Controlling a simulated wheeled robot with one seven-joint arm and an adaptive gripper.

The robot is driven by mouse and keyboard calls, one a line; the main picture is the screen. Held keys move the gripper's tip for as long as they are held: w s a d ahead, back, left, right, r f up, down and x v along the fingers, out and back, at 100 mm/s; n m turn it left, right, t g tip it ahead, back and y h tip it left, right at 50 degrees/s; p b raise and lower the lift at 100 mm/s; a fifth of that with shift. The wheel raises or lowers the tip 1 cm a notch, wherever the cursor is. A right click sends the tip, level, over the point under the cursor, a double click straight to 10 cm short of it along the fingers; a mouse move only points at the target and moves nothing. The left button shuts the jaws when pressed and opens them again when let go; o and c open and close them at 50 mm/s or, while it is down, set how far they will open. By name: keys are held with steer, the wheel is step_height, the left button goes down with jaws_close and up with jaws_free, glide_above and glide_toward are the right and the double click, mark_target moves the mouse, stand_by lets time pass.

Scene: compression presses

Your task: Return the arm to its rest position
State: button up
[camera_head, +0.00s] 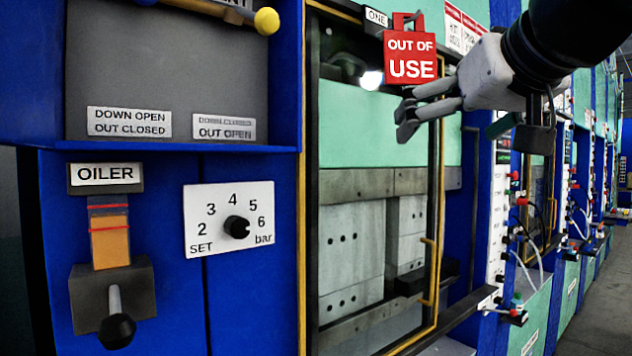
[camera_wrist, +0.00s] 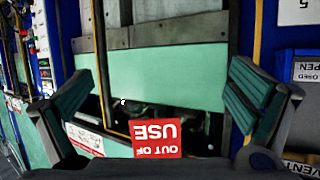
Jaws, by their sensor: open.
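My gripper (camera_head: 408,113) is in the upper right of the head view, at the end of my black arm, pointing left. Its fingers are apart and nothing is between them. In the wrist view the two green-padded fingers (camera_wrist: 155,100) stand wide apart at left and right. The red OUT OF USE sign (camera_head: 410,58) hangs on the press front, above the fingers in the head view. It shows upside down at the bottom middle of the wrist view (camera_wrist: 155,138), apart from both fingers.
The press opening (camera_head: 370,240) with its yellow-edged frame lies behind my gripper. At left are a blue panel with an oiler lever (camera_head: 116,325) and a pressure dial (camera_head: 237,227). More presses line the right, beside a clear grey floor (camera_head: 605,300).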

steer(key=s+f+g, duration=0.2)
steer(key=s+f, duration=0.3)
steer(key=f, duration=0.5)
steer(key=s+f+g+h, duration=0.1)
steer(key=s+f+g, duration=0.2)
steer(key=s+f, duration=0.3)
steer(key=s+d+f+g, duration=0.1)
steer(key=s+f+g, duration=0.2)
steer(key=f, duration=1.3)
steer(key=shift+s+m+h, duration=0.3)
steer(key=shift+s+m, duration=0.1)
steer(key=shift+s, duration=0.85)
